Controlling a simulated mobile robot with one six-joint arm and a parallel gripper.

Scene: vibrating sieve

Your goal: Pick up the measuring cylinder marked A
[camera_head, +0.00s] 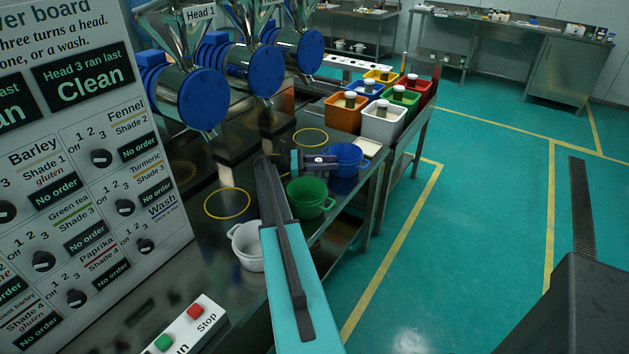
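I cannot make out a measuring cylinder marked A anywhere in this view. My arm reaches up from the bottom middle over the steel bench. My gripper (322,163) is at its far end, small and pointing right, in front of the blue pot (346,158) and above the green pot (309,199) as pictured. It is too small to see whether its fingers are open or hold anything. My arm hides part of the bench.
A white pot (247,245) stands left of my arm. Yellow rings (228,204) mark the bench under blue-ended machines (203,99). Coloured bins (381,123) with white-lidded jars stand behind. A switch board (85,180) fills the left. Green floor (470,240) is open at right.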

